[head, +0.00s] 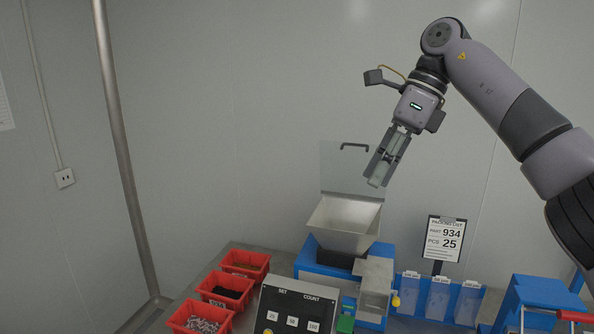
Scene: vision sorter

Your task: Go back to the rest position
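My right gripper (378,182) hangs in the air above and slightly right of the metal hopper (345,222), in front of the clear raised lid (340,170). Its fingers point down and slightly left. They lie close together in this view, and I cannot tell whether they are open or shut, or whether anything is between them. The gripper looks clear of the hopper. My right arm comes in from the right edge. My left gripper is not in view.
Red bins (247,262) with small parts stand at the left. A control panel (291,311) is in front. A packing list sign (444,238), blue pouches (438,297) and a blue stand (540,293) are at the right. A metal pole (124,160) rises at the left.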

